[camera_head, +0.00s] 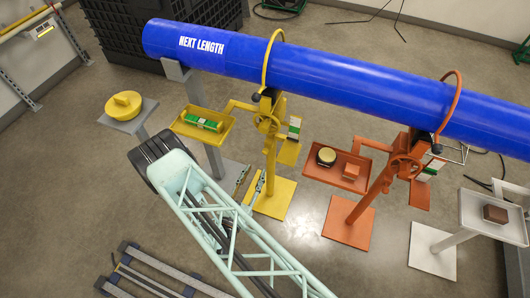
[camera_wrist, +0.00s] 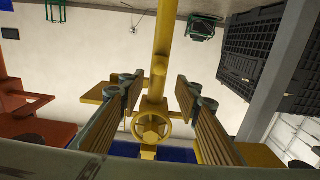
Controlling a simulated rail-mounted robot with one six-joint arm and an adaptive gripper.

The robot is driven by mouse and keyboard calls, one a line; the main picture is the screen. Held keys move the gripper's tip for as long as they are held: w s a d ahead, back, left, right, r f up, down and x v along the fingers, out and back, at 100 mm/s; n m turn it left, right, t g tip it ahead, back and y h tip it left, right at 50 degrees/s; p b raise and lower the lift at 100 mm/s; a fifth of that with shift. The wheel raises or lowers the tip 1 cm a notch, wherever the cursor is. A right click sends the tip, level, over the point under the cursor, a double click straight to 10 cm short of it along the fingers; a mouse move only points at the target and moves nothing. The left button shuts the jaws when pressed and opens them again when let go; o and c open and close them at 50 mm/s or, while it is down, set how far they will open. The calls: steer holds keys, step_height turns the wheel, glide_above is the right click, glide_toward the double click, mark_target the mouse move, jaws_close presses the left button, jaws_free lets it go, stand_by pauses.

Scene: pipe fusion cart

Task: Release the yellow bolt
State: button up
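A yellow stand (camera_head: 270,150) carries a yellow handwheel (camera_head: 267,123) just under the blue pipe. I cannot make out a separate yellow bolt apart from this handwheel. In the wrist view the yellow post (camera_wrist: 162,60) runs down the middle, with the spoked handwheel (camera_wrist: 151,127) low in the picture. My gripper (camera_wrist: 155,88) is open. Its two padded fingers are spread left and right, with the post and handwheel seen between them and no grip on either. In the head view my gripper (camera_head: 249,187) shows partly, low by the yellow post, behind my pale green arm.
A long blue pipe (camera_head: 340,82) crosses overhead, with a yellow hoop (camera_head: 266,62) and an orange hoop (camera_head: 457,95) around it. A yellow tray (camera_head: 183,130) is left of the post. An orange stand (camera_head: 368,200) with its tray is to the right.

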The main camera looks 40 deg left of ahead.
mark_target(264, 154)
steer(key=shift+x, duration=6.2)
steer(key=shift+a, duration=0.1)
steer(key=shift+c, duration=0.2)
